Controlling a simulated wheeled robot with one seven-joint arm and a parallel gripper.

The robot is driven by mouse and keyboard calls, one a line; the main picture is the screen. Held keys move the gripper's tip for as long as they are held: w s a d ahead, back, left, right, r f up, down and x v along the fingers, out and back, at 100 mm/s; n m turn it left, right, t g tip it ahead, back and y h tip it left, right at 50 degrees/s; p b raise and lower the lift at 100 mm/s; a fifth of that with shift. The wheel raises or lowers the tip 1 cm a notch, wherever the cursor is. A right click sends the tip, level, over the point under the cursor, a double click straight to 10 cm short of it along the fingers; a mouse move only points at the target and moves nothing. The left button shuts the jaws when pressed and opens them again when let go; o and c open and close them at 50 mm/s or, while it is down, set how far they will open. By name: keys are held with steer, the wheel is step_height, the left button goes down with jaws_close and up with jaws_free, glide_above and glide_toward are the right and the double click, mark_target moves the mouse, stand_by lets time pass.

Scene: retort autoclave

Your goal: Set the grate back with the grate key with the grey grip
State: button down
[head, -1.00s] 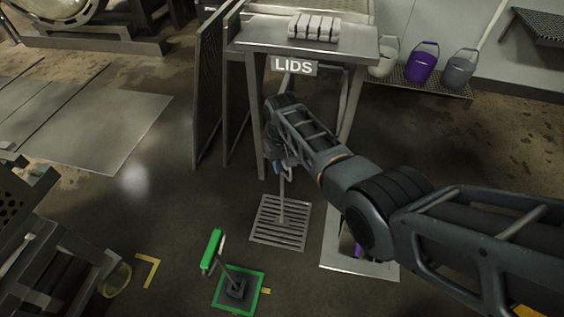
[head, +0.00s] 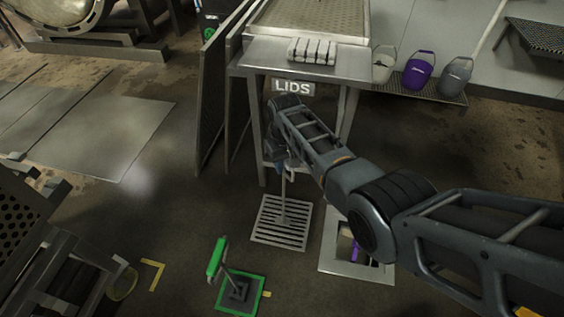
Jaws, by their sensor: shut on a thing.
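My gripper (head: 279,166) is shut on the grate key, below the LIDS table; the arm and gripper hide the key's grip. The key's thin shaft (head: 284,188) runs down to the middle of the square slatted grate (head: 268,233). The grate looks level, at or just above the floor; I cannot tell whether it touches. Right of it, a pale square frame (head: 338,267) surrounds a dark floor opening (head: 344,243), partly hidden by my arm. The grate is beside the opening, not over it.
A purple thing (head: 355,249) shows in the opening. A key with a green grip (head: 216,258) stands on a green-edged floor square (head: 260,283). The LIDS table (head: 250,56) stands behind, with dark panels (head: 211,110) at its left. Buckets (head: 419,71) stand on a rack.

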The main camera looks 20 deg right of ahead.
steer(key=s+d+p, duration=0.5)
steer(key=s+d, duration=0.4)
steer(key=d, duration=0.4)
steer(key=s+d+p, duration=0.6)
steer(key=s+d, duration=0.3)
steer(key=d, duration=0.4)
steer(key=shift+s+d+r, duration=0.15)
steer(key=shift+s, duration=0.2)
stand_by(0.4)
steer(key=shift+f+b, duration=1.65)
steer(key=shift+f, duration=0.35)
steer(key=shift+f+b, duration=1.05)
steer(key=shift+f, duration=0.15)
steer(key=shift+s+f+m, duration=0.1)
steer(key=shift+s+m, duration=0.1)
steer(key=shift+m, duration=1.8)
